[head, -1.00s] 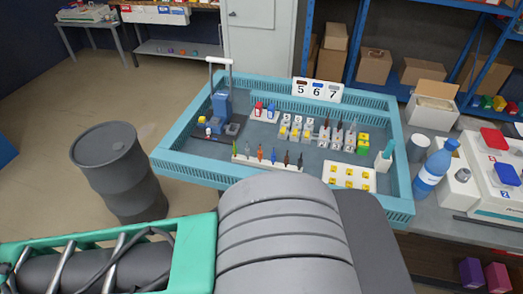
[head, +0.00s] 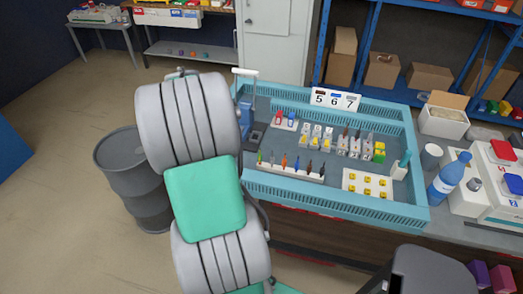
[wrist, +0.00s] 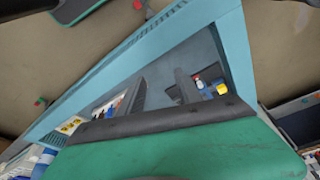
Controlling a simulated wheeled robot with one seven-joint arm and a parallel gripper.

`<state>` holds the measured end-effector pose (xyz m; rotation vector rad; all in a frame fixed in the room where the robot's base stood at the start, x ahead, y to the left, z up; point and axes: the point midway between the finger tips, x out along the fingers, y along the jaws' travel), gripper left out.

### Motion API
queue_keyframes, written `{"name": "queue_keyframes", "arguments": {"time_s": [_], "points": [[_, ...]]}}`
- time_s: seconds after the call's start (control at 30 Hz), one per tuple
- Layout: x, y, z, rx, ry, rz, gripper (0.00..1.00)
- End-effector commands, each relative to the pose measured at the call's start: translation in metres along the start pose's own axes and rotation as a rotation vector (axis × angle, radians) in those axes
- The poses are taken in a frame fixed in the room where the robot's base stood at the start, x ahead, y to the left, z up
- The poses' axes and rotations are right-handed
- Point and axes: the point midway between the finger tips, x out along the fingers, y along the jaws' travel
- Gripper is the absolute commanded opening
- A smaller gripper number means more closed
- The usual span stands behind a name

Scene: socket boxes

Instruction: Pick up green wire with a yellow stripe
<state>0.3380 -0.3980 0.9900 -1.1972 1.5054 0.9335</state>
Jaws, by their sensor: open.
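The green wire (head: 260,158) stands at the left end of a white rack (head: 291,171) in the blue tray, in the head view. It is small there, and its yellow stripe is hard to make out. Other wires, including orange, blue and dark ones, stand to its right. My gripper (wrist: 158,88) shows in the wrist view with its two dark fingers apart and nothing visible between them. It is over the tray, which lies behind the fingers. I cannot pick out the green wire in the wrist view. My gripper is hidden in the head view.
The blue tray (head: 340,206) has raised slotted walls and holds several small parts racks. A white block with yellow pieces (head: 367,183) is right of the wires. A blue bottle (head: 447,180) stands right of the tray. A dark barrel (head: 128,172) stands at left.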

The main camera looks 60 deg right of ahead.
Motion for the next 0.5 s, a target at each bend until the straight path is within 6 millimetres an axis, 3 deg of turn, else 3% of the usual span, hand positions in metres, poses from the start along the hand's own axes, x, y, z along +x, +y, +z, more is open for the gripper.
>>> {"name": "queue_keyframes", "arguments": {"time_s": [0.03,0.13,0.23,0.5], "points": [[0.017,0.020,-0.037,0.150,0.003,0.047,0.41],[0.041,0.046,-0.076,0.335,0.017,0.094,0.41],[0.056,0.056,-0.086,0.394,0.021,0.110,0.41],[0.093,0.062,-0.083,0.391,0.020,0.111,0.41]]}}
